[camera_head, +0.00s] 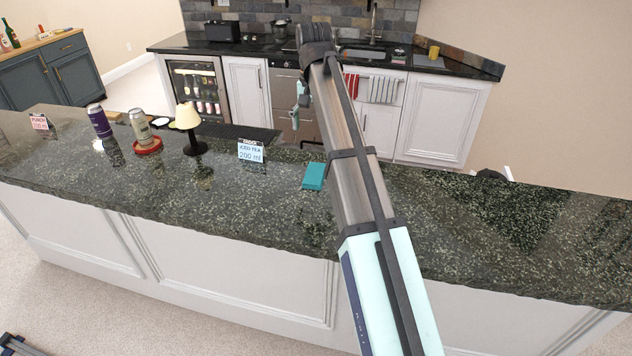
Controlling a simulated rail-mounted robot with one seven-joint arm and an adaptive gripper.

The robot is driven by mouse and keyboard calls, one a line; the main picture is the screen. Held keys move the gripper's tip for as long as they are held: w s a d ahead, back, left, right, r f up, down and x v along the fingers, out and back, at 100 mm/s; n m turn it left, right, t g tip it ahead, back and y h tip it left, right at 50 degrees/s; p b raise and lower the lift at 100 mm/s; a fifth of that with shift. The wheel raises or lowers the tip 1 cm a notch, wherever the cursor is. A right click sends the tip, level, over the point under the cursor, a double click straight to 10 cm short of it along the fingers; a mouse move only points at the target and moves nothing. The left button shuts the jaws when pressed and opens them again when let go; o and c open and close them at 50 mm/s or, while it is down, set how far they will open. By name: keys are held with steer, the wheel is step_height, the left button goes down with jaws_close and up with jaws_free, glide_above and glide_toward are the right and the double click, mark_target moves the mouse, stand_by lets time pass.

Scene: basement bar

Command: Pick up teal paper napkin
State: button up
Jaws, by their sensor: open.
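The teal paper napkin (314,176) lies flat on the dark speckled bar counter, near its middle, just left of my arm. It is a small folded rectangle, and nothing is touching it. My arm rises from the lower right across the counter and bends at the top centre. My gripper (295,117) shows only in small part left of the arm, beyond and above the napkin in the picture. It is open and apart from the napkin; the arm hides most of it.
The bar counter (420,225) also bears an iced tea sign (251,151), a small lamp (188,125), a can on a red coaster (142,130), a purple can (99,121) and a punch sign (39,121) to the left. The counter right of my arm is mostly clear.

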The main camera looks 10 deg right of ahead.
steer(key=b, duration=0.3)
glide_above(315, 172)
step_height(315, 172, down, 5)
steer(key=shift+w+f+p, duration=0.1)
steer(key=shift+f+p, duration=0.1)
steer(key=shift+p, duration=0.35)
step_height(315, 172, down, 4)
steer(key=shift+w+r+p, duration=0.1)
steer(key=shift+r+p, duration=0.15)
steer(key=shift+p, duration=0.25)
steer(key=shift+f+p, duration=0.45)
steer(key=shift+f, duration=0.1)
steer(key=shift+f+p, duration=0.8)
steer(key=shift+f, duration=1.25)
steer(key=c, duration=0.8)
